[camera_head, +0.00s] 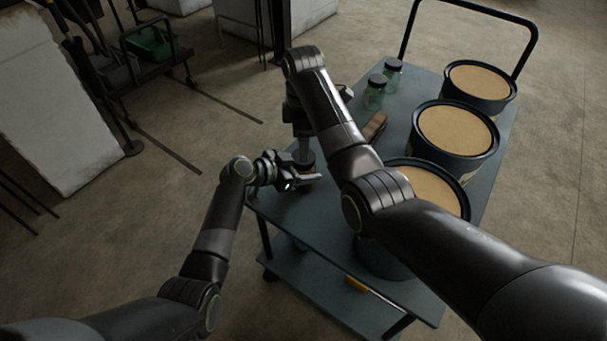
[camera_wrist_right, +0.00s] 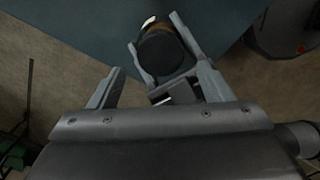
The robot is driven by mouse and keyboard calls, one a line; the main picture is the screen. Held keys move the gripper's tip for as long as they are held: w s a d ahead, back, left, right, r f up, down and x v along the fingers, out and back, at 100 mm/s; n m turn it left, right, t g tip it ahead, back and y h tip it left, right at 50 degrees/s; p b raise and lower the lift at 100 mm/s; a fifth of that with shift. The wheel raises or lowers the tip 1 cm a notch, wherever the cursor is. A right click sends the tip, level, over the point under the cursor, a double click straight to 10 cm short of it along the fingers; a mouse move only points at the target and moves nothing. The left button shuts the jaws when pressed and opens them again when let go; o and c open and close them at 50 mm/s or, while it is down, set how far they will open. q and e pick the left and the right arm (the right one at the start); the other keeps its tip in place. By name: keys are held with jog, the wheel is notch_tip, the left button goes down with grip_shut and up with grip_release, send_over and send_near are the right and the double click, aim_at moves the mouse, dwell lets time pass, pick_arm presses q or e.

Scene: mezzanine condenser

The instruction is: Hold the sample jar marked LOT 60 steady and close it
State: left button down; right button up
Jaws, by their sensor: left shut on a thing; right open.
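A small amber jar (camera_head: 307,167) with a dark lid stands near the left corner of the blue-grey cart top (camera_head: 310,225). Its lid (camera_wrist_right: 165,54) shows from above in the right wrist view, on the jar's mouth; I cannot tell how tightly it sits. No lot mark is readable. My left gripper (camera_head: 301,181) is shut on the jar from the left side. My right gripper (camera_head: 303,143) points down over the lid, partly hidden by my right arm. Its fingers (camera_wrist_right: 158,85) are spread apart in the right wrist view, with the lid beyond them.
Two greenish jars with dark lids (camera_head: 375,91) (camera_head: 393,72) stand farther back on the cart. A brown object (camera_head: 375,126) lies nearer. Three drums with tan tops (camera_head: 457,129) line the cart's right side. A yellow item (camera_head: 357,284) lies on the lower shelf.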

aim_at(303, 172)
notch_tip(303, 172, up, 3)
jog(key=n, duration=0.6)
jog(key=shift+f, duration=4.05)
jog(key=shift+c, duration=0.2)
jog(key=c, duration=1)
jog(key=m, duration=0.7)
jog(key=o, duration=1.1)
